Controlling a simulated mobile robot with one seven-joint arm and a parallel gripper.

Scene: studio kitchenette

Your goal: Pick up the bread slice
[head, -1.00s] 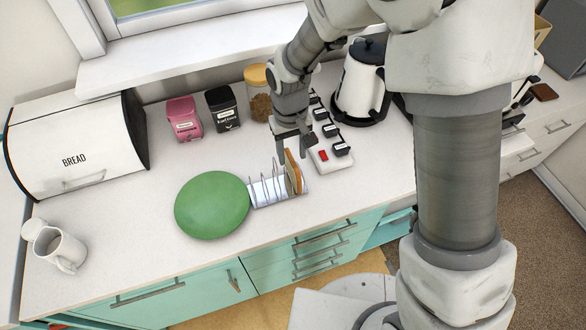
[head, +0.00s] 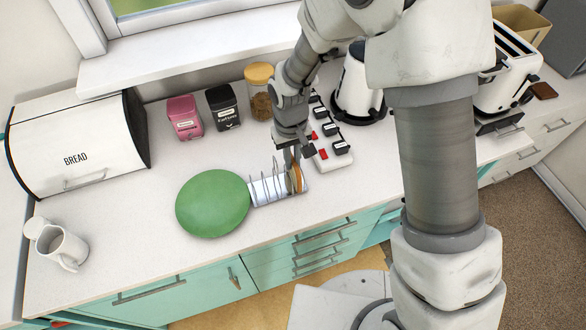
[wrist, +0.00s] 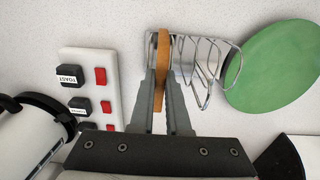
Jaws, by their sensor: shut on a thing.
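The bread slice (head: 298,178) stands upright in the right end of a wire toast rack (head: 268,188) on the white counter. In the wrist view the bread slice (wrist: 160,62) shows edge-on as a thin brown strip, with the toast rack (wrist: 206,65) beside it on the right. My gripper (head: 292,160) reaches down from above onto the slice. In the wrist view my gripper (wrist: 162,100) has one finger on each side of the slice and is shut on it. The slice's lower part is hidden from me.
A green plate (head: 212,203) lies left of the rack. A white socket strip (head: 330,150) with plugs and red switches is close on the right. A kettle (head: 358,88), jars, a bread bin (head: 75,150) and a mug (head: 62,248) stand around.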

